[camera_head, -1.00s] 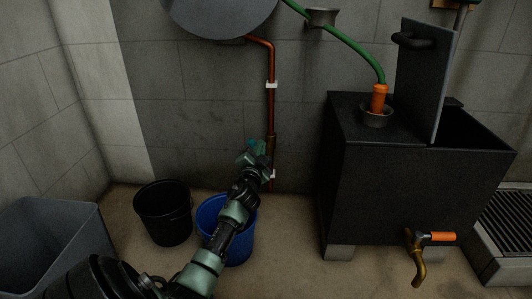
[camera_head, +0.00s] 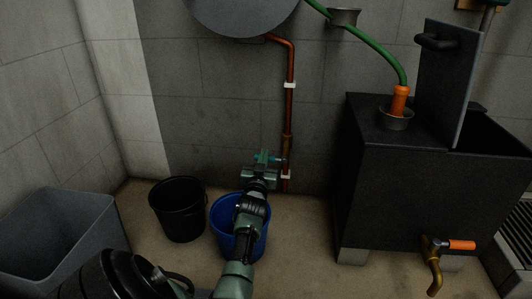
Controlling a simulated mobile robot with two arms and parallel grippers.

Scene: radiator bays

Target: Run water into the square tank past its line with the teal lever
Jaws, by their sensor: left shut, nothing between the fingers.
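The square tank (camera_head: 400,190) is a dark box at the right. Its open part is behind a raised grey panel; I cannot see a water level or line. The teal lever (camera_head: 266,156) sits on the copper pipe (camera_head: 288,135) at the back wall, low down. My left gripper (camera_head: 260,172) is shut and empty, right in front of the lever and partly covering it. I cannot tell whether they touch. A green hose (camera_head: 365,45) ends in an orange nozzle (camera_head: 400,100) standing in a cup on the tank top. My right gripper is not in view.
A blue bucket (camera_head: 223,210) stands below my left arm, with a black bucket (camera_head: 178,210) beside it. A grey bin (camera_head: 85,222) is at the left. A brass tap with an orange handle (camera_head: 461,245) projects from the tank front. A round grey vessel (camera_head: 240,15) hangs above the pipe.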

